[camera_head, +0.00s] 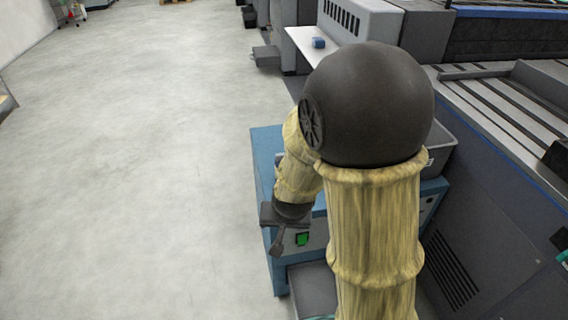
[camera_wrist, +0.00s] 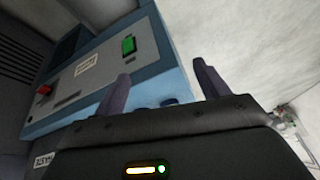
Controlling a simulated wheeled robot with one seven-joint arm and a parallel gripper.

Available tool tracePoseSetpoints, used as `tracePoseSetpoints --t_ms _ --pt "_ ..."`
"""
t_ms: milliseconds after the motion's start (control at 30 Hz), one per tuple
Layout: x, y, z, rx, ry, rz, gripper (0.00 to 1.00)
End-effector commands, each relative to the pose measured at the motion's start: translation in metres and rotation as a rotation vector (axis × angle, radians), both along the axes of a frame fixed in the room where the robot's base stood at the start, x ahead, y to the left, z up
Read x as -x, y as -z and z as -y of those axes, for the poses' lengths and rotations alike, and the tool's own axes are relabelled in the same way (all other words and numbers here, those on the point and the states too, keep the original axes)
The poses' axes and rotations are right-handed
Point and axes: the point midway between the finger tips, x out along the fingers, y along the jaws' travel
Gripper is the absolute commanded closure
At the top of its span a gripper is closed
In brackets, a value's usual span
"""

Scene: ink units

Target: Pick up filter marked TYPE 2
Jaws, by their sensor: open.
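No filter marked TYPE 2 can be made out in either view. My gripper (camera_head: 278,243) hangs beside the front of a blue unit (camera_head: 262,150) in the head view, near a green switch (camera_head: 302,239). In the wrist view, my gripper (camera_wrist: 163,82) has its two dark fingers spread wide with nothing held between them. The blue unit's panel (camera_wrist: 100,75) fills the upper left there, with the green switch (camera_wrist: 129,45) and a red knob (camera_wrist: 44,89). My arm hides much of the unit's top in the head view.
A grey bin (camera_head: 441,143) on the blue unit shows partly behind my arm. A dark grey box (camera_head: 312,290) is low by the unit. A large dark machine (camera_head: 480,210) stands at the right. A small blue object (camera_head: 319,43) lies on a white shelf. Floor at left is clear.

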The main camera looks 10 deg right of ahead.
Motion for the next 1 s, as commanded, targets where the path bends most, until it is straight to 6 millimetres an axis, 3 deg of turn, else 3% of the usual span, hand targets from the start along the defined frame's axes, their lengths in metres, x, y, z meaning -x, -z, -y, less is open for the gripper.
tracePoseSetpoints --t_ms 100,267,400,667,1000 --pt "-0.026 0.002 -0.017 0.034 0.096 0.077 0.26" --pt "-0.054 0.003 -0.025 0.129 0.226 0.227 0.26" --pt "-0.07 -0.008 -0.027 0.247 0.316 0.4 0.26" --pt "-0.08 -0.039 -0.03 0.403 0.399 0.67 0.26" --pt "-0.08 -0.041 -0.033 0.409 0.403 0.694 0.26"
